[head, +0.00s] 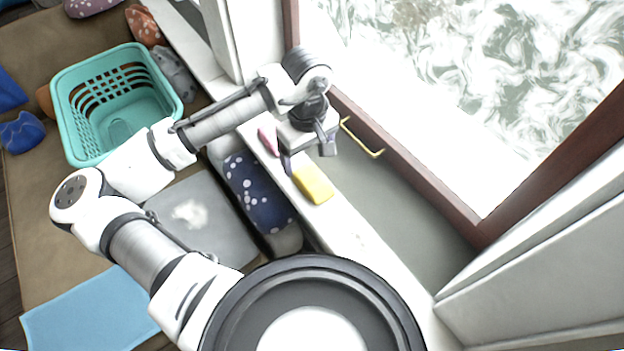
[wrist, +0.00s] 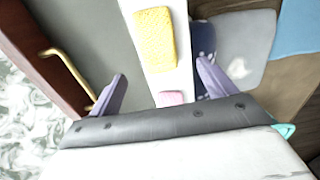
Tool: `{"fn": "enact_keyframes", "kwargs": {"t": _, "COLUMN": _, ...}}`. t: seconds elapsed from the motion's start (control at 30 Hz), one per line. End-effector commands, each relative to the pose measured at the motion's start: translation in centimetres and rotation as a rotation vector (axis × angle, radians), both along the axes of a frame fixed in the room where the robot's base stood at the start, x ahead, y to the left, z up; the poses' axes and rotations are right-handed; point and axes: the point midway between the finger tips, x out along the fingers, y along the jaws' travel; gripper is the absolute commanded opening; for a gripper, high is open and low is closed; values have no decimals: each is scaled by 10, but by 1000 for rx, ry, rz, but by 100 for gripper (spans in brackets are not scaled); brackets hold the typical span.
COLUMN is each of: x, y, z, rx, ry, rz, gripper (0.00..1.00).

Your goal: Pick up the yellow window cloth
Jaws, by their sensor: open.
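The yellow window cloth (head: 313,184) is a small yellow block-like piece lying on the white window sill in the head view. In the wrist view the cloth (wrist: 155,38) looks textured and lies on the white strip, beyond the fingertips. My gripper (wrist: 162,70) is open and empty, with one purple finger on each side of the sill strip. In the head view my gripper (head: 306,155) hangs over the sill, just above the cloth in the picture. The cloth is apart from the fingers in the wrist view.
A pink item (head: 268,141) lies on the sill near the gripper; it also shows between the fingers (wrist: 170,98). A window frame with a brass handle (head: 362,138) stands close to the right. Left are a dotted blue cushion (head: 256,190), a teal basket (head: 118,108) and a light-blue cloth (head: 88,312).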

Motion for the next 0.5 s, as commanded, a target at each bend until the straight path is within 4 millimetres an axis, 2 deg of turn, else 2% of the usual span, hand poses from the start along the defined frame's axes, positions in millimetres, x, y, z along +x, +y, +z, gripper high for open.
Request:
{"fn": "enact_keyframes", "kwargs": {"t": 0.1, "x": 0, "y": 0, "z": -13, "rx": -1, "ry": -1, "rz": 0, "gripper": 83}}
{"fn": "enact_keyframes", "kwargs": {"t": 0.27, "x": -1, "y": -1, "z": -22, "rx": -1, "ry": -2, "rz": 0, "gripper": 83}}
{"fn": "enact_keyframes", "kwargs": {"t": 0.5, "x": -6, "y": -4, "z": -55, "rx": 0, "ry": -1, "rz": 0, "gripper": 83}}
